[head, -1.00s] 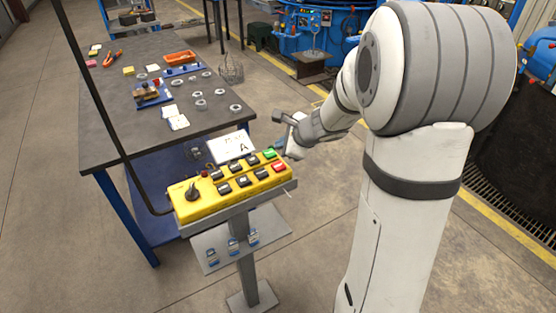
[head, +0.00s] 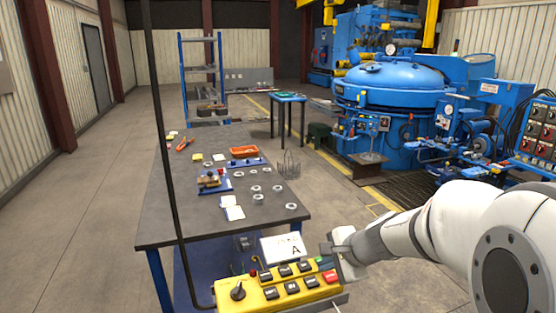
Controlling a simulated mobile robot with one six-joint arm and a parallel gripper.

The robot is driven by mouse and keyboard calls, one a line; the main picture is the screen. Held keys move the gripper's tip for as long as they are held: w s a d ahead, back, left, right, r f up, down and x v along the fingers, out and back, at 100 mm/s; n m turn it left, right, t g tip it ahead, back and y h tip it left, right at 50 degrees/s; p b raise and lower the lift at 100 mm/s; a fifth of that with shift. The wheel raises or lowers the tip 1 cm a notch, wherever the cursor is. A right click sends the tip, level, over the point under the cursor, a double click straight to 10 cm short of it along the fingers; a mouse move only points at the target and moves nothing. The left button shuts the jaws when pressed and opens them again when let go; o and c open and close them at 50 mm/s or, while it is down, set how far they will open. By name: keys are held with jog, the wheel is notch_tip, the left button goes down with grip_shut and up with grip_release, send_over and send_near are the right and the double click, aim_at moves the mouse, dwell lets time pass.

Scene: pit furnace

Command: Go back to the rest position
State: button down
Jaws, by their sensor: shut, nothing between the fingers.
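My gripper (head: 330,249) is at the lower middle of the head view, at the end of my white arm, which comes in from the lower right. It is shut and empty. It is just above or beside the right end of a yellow control box (head: 262,300) with black, green and red buttons and a black knob. I cannot tell whether the fingertips touch the box.
A white card (head: 281,248) marked A stands behind the buttons. A blue furnace (head: 395,105) is at the back right. The left floor is clear.

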jog(key=s+d+r+n+g+h, duration=0.1)
jog(key=s+n+h, duration=0.1)
jog(key=s+n, duration=0.4)
jog(key=s+d+r+n+g+h, duration=0.1)
jog(key=s+d+n+g+h, duration=0.1)
jog(key=s+n, duration=0.5)
jog(key=s, duration=0.6)
jog(key=shift+s+n+h, duration=0.15)
jog(key=shift+n+h, duration=0.15)
jog(key=shift+h, duration=0.1)
